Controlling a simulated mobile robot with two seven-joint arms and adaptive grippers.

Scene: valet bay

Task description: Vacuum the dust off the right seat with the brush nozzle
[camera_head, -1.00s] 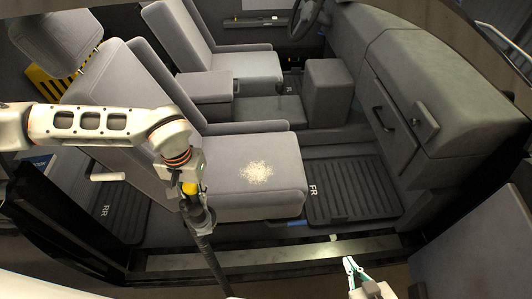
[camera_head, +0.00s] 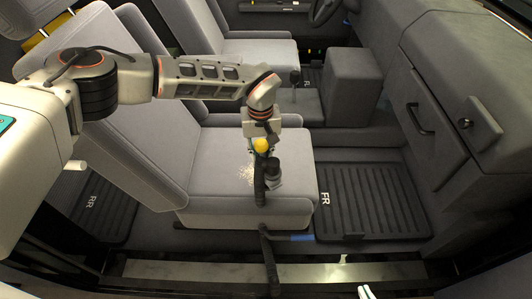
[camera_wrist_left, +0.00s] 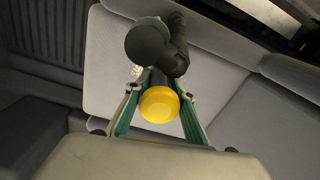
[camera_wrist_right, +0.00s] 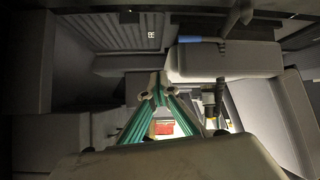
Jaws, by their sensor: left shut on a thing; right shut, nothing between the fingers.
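The near grey seat (camera_head: 215,150) carries a pale patch of dust (camera_head: 246,176) on its cushion. My left gripper (camera_head: 261,141) is shut on the yellow part (camera_wrist_left: 160,104) of the vacuum nozzle, above the cushion. The black brush head (camera_head: 273,172) is at the dust patch and hides part of it; whether it touches the cushion I cannot tell. The nozzle also shows in the left wrist view (camera_wrist_left: 150,45). A black hose (camera_head: 267,255) hangs down over the seat's front side. My right gripper (camera_wrist_right: 160,95) is shut and empty, low by the sill, barely in the head view (camera_head: 366,292).
A ribbed floor mat (camera_head: 365,200) lies right of the seat, below the grey dashboard (camera_head: 430,60). A second seat (camera_head: 240,45) and a grey console box (camera_head: 353,85) stand beyond. The metal door sill (camera_head: 200,270) runs along the front.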

